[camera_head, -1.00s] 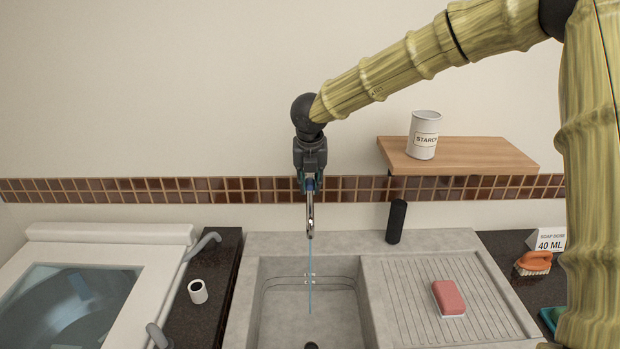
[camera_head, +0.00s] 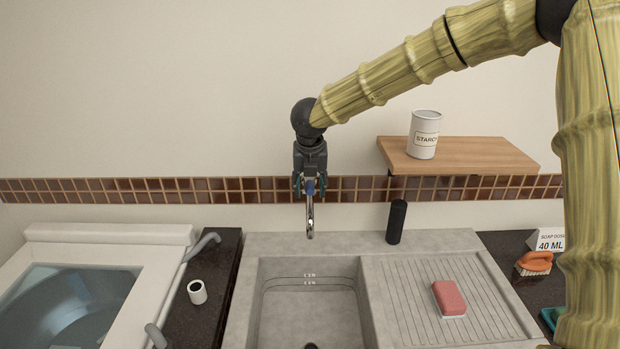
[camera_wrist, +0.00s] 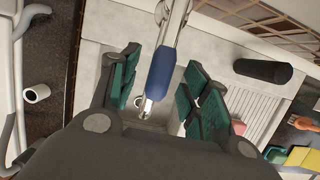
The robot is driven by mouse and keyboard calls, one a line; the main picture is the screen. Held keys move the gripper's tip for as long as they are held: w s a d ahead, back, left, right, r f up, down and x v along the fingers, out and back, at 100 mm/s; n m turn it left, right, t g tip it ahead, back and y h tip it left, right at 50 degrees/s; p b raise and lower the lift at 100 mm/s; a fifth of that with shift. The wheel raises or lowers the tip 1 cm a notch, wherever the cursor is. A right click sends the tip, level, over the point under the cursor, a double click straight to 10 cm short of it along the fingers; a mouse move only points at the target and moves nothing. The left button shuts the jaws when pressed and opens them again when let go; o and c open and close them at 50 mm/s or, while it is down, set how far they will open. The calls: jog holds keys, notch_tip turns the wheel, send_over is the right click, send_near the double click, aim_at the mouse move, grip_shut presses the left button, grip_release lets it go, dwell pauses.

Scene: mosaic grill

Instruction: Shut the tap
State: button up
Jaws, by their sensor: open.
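The tap's chrome spout (camera_head: 310,222) hangs over the stone sink (camera_head: 262,300) in the head view. No water stream shows below it. In the wrist view the chrome tap (camera_wrist: 177,28) has a blue part (camera_wrist: 161,75) lying between my gripper's two green-padded fingers. My gripper (camera_head: 310,187) is at the tap, pointing down; it also shows in the wrist view (camera_wrist: 155,88). Its fingers are open, with a gap visible on each side of the blue part. In the head view the gripper hides most of the tap's upper part.
A dark cylinder (camera_head: 396,222) stands behind the drainboard, right of the tap. A wooden shelf (camera_head: 470,155) with a white can (camera_head: 424,134) is on the wall. A pink sponge (camera_head: 449,298) lies on the drainboard. A white cup (camera_head: 197,292) is at left.

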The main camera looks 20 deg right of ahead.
jog(key=shift+r, duration=0.15)
jog(key=shift+r+p, duration=2.75)
jog(key=shift+r, duration=0.65)
